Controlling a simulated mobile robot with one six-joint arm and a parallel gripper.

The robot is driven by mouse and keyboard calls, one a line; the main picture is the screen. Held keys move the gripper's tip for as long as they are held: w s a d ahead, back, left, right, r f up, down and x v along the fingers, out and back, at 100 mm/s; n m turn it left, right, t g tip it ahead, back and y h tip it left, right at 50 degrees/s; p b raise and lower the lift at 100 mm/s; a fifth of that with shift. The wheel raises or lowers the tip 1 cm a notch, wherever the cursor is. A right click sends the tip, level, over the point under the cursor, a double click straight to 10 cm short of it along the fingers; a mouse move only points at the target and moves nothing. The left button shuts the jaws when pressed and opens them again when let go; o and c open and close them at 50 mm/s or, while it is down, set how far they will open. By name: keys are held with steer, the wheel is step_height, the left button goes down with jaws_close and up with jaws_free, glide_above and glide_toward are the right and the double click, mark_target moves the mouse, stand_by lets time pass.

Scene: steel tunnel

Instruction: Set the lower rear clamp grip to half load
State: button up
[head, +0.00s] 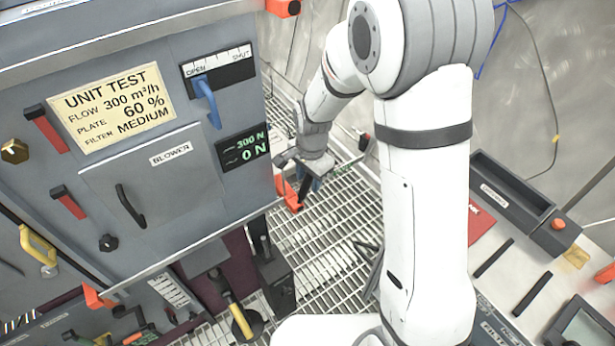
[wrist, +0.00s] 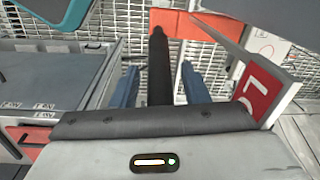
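My gripper (wrist: 160,86) is open in the wrist view, with one blue finger on each side of a black bar-shaped grip (wrist: 159,62). A gap shows between the bar and each finger. An orange part (wrist: 172,22) lies beyond the bar's far end. In the head view my gripper (head: 310,182) is low behind the cabinet's right edge, beside an orange clamp (head: 284,190). The contact there is too small to tell. A display (head: 245,148) on the cabinet front reads 300 N above and 0 N below.
The cabinet's blower door (head: 155,190) is shut. A blue lever (head: 207,100) hangs under an OPEN–SHUT scale. Another orange clamp (head: 283,8) is at the upper right corner. In the wrist view a red-and-white sign plate (wrist: 262,90) stands close to the right finger. Floor grating (head: 330,240) lies below.

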jaws_close()
